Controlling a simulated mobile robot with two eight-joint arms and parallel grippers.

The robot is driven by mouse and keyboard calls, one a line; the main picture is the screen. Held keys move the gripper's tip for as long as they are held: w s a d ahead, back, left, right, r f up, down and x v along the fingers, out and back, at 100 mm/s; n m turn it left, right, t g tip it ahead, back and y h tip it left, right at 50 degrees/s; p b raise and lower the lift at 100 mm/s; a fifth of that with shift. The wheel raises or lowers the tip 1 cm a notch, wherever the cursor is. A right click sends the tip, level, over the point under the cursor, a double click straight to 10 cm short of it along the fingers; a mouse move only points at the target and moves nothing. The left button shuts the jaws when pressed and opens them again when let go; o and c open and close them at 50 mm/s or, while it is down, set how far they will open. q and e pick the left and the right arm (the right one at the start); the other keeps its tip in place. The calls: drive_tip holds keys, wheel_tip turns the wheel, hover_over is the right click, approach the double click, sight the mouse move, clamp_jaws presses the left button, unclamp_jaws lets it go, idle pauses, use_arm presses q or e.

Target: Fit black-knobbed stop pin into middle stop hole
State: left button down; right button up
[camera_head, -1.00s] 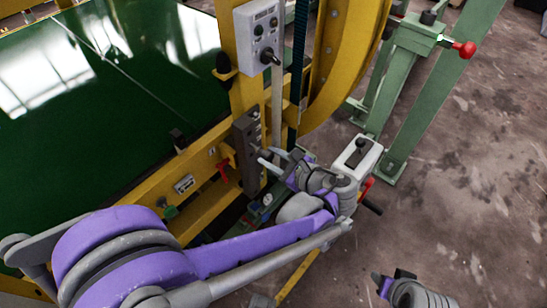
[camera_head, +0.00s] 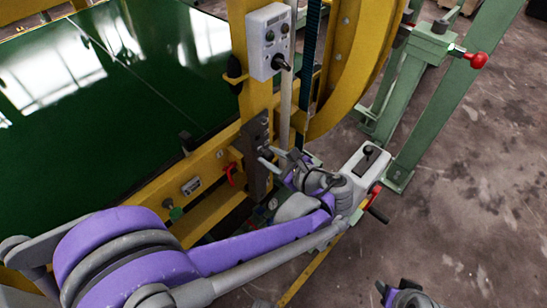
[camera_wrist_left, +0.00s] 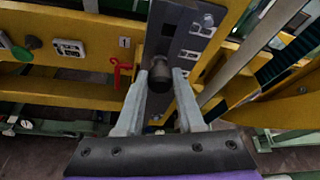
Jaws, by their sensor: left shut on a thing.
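My left gripper (camera_head: 271,158) is at the dark stop plate (camera_head: 250,150) on the yellow frame. In the left wrist view the fingers (camera_wrist_left: 159,80) are shut on the black knob (camera_wrist_left: 159,68) of the stop pin, which sits between the fingertips. The knob is seen end-on in front of the dark plate (camera_wrist_left: 172,27). It hides the pin shaft and the hole behind it, so I cannot tell whether the shaft is in a hole, or in which one. My right gripper (camera_head: 394,290) is at the bottom right, away from the plate, its opening unclear.
A grey switch box (camera_head: 269,40) is on the yellow post above the plate. A red hook-shaped part (camera_head: 231,173) and a green knob (camera_head: 175,212) are left of the plate. A grey lever box (camera_head: 362,167) stands to the right. Open floor (camera_head: 470,190) lies right.

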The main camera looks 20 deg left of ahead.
use_arm(q)
drive_tip(key=shift+a, duration=0.1)
drive_tip(key=shift+c, duration=2.2)
unclamp_jaws()
drive_tip(key=v, duration=1)
drive_tip(key=shift+d, duration=0.35)
drive_tip(key=shift+s+r, duration=0.1)
drive_tip(key=shift+s, duration=0.05)
